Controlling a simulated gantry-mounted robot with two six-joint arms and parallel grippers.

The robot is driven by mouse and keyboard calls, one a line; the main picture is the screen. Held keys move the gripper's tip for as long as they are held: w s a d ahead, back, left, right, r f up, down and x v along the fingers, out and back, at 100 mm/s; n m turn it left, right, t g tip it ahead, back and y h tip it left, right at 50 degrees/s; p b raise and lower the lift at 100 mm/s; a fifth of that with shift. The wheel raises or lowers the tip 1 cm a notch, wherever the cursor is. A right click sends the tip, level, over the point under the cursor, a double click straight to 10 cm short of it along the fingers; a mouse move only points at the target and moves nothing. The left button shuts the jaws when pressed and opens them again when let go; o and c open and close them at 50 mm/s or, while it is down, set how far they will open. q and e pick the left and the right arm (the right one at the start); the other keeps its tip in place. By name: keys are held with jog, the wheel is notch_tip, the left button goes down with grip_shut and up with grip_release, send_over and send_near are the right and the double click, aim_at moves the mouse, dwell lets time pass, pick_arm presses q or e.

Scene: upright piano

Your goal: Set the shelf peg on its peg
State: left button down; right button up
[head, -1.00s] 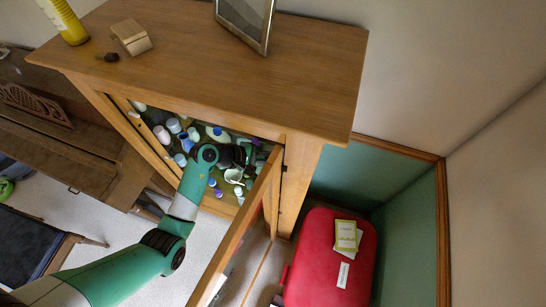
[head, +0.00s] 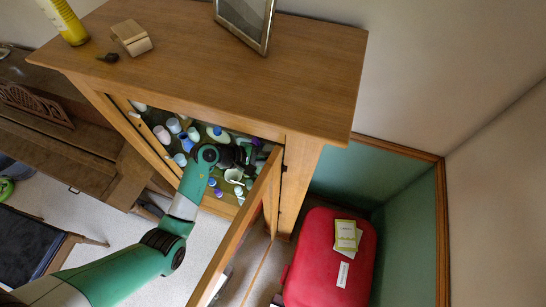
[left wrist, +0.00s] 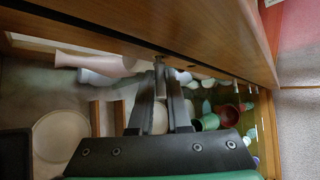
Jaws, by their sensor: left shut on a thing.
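My left gripper (head: 240,155) reaches into the open cabinet (head: 302,165), and its tips are hard to see in the head view. In the left wrist view the left gripper (left wrist: 159,68) is shut on a small piece between its fingertips, apparently the shelf peg. The piece is mostly hidden by the fingers and too small to make out. The fingertips are close to a wooden board (left wrist: 215,40) that crosses the top of the wrist view. I cannot tell whether the piece touches it. The mating hole or pin is not visible. My right gripper is not in view.
Several bottles and cups, such as a white cup (head: 173,125), crowd the cabinet around the gripper. The cabinet door (head: 240,232) stands open beside my arm. A wooden box (head: 131,37) and picture frame (head: 245,22) stand on top. A red suitcase (head: 325,262) is at right.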

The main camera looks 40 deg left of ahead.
pick_arm(q)
jog(key=shift+w+d, duration=0.15)
jog(key=shift+d, duration=0.25)
dwell(0.3)
jog(key=c, duration=0.8)
grip_release()
jog(key=v, duration=1.1)
jog(key=shift+s, duration=0.3)
jog(key=shift+a+r, duration=0.1)
jog(key=shift+a, duration=0.05)
